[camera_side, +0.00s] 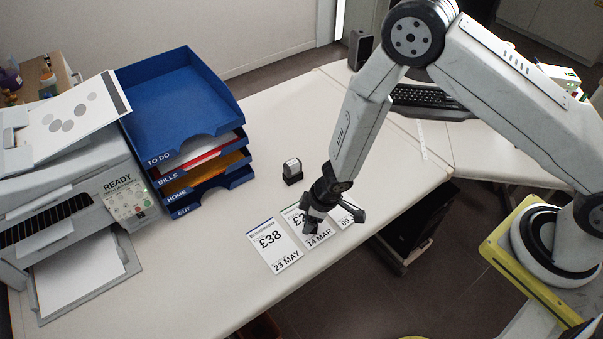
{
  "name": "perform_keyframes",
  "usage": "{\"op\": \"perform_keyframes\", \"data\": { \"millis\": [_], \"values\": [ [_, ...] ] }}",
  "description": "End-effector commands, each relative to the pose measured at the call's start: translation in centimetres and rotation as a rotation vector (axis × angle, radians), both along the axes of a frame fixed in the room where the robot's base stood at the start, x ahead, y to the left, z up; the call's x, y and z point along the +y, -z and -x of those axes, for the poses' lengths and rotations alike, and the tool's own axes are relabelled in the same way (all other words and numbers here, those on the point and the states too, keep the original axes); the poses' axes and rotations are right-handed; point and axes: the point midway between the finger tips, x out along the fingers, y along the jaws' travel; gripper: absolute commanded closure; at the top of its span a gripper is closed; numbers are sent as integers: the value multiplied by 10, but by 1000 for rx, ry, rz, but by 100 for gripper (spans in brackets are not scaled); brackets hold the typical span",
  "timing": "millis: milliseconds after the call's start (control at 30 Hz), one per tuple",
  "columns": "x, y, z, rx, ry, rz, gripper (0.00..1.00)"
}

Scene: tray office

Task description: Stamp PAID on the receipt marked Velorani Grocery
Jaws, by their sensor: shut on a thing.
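Three white receipts lie in a row near the desk's front edge. The left receipt (273,247) reads £38 and 23 MAY. The middle receipt (318,238) reads 14 MAR, its amount partly covered. The right receipt (346,214) is mostly hidden behind my gripper; "09" shows. The shop names are too small to read. My gripper (313,221) points down over the middle receipt, shut on a small dark object that is mostly hidden by the fingers. I cannot tell whether it touches the paper. A small stamp (292,170) with a pale top stands on the desk behind the receipts.
A blue tray stack (190,100), labelled TO DO, BILLS, HOME and OUT, stands at the back left. A printer (125,195) reading READY fills the left. A keyboard (432,101) lies at the back right. The desk (215,270) is clear left of the receipts.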

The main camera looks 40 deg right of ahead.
Motion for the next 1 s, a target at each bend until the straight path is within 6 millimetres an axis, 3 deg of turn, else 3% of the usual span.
{"op": "perform_keyframes", "data": {
  "millis": [1000],
  "values": [
    [0,8,0,0,0,0,62]
  ]
}}
